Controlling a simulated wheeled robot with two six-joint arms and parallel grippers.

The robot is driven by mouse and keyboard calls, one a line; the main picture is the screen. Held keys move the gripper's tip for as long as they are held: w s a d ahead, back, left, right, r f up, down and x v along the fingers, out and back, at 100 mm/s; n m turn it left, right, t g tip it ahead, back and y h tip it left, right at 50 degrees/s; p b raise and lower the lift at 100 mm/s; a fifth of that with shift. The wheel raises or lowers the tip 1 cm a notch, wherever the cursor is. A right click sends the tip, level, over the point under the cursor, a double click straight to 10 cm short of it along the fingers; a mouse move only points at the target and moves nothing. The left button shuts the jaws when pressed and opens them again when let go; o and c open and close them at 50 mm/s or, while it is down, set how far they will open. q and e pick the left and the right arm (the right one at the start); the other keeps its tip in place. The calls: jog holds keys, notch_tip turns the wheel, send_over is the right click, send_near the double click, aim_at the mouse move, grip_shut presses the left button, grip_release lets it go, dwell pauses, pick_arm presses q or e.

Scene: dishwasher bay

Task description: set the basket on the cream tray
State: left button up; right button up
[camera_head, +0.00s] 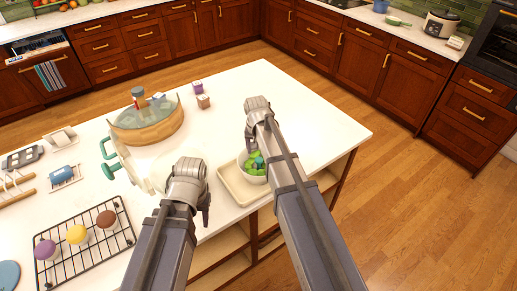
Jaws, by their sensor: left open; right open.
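The cream tray (229,182) lies near the island's front edge, between my two arms in the picture. A white round basket (255,179) with green pieces in it appears to stand upright on the tray's right part. My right arm hides part of the basket and tray, so their full contact cannot be seen. My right gripper (256,106) is open and empty, beyond the basket over the white top. My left gripper (188,176) is open and empty, left of the tray and apart from it. The fingertips of both grippers are partly hidden.
A round wooden tub (148,131) with a glassy top stands at the back left. Two small boxes (203,102) stand behind. A black wire rack (92,261) with several coloured round items lies front left. The top is clear on the right.

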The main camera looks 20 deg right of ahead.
jog(key=s+a+n+g, duration=0.1)
jog(key=s+a+n, duration=0.3)
jog(key=s, duration=0.7)
jog(key=s+a+n, duration=0.5)
jog(key=s+a, duration=0.3)
jog(key=s, duration=0.4)
jog(key=shift+a+g, duration=0.3)
jog(key=shift+g, duration=0.1)
jog(key=shift+w+f, duration=0.1)
